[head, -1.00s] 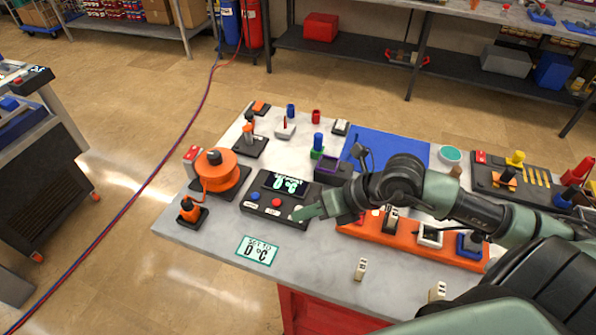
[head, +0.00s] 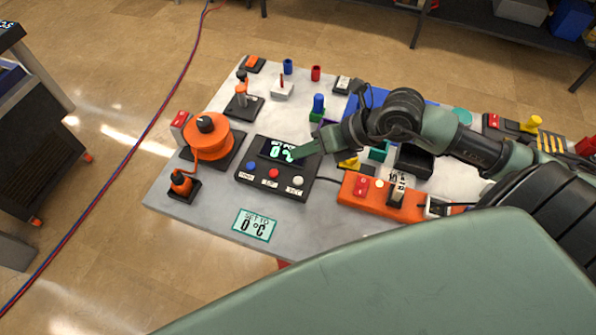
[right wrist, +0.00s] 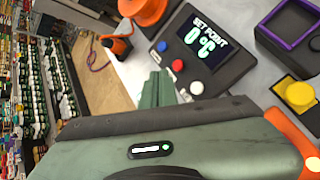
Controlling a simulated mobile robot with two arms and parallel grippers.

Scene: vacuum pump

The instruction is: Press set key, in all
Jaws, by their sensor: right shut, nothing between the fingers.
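The black control box (head: 243,176) lies on the table with a lit display (head: 283,150) that reads SET POINT 0 °C in the right wrist view (right wrist: 206,41). It has a blue key (head: 251,166), a red key (head: 273,173) and a white key (head: 298,181), whose label appears to read SET. My right gripper (head: 302,152) is shut and empty. In the head view its tip overlaps the display's right edge, above the uncovered white key. In the right wrist view its fingers (right wrist: 157,78) are left of the white key (right wrist: 197,88). A card (head: 255,225) reads SET TO 0 °C. My left gripper is out of view.
An orange reel (head: 207,135) and a small orange-topped device (head: 181,184) stand left of the box. An orange strip with switches (head: 375,197) lies to its right. Blue and red cups (head: 316,72) stand behind. The table is bare around the card.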

